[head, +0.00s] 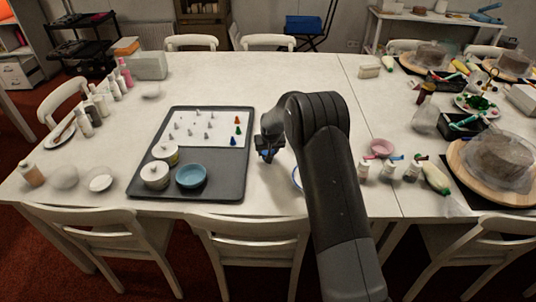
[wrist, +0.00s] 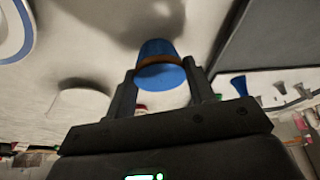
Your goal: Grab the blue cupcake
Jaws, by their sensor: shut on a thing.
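My gripper (head: 268,147) is over the white table, just right of the dark tray. In the wrist view my gripper (wrist: 160,70) has one finger on each side of a blue cupcake (wrist: 160,76) with a brown-orange band, and is shut on it. In the head view a small bit of the blue cupcake (head: 267,154) shows below the gripper. A shadow lies on the white surface near the cupcake in the wrist view. I cannot tell whether the cupcake touches the table.
The dark tray (head: 228,187) holds a white sheet with small coloured tips, two pale pots and a blue bowl (head: 191,175). A blue-rimmed plate (head: 296,178) is partly hidden behind my arm. Small bottles (head: 389,168) stand right of my arm. Chairs line the front edge.

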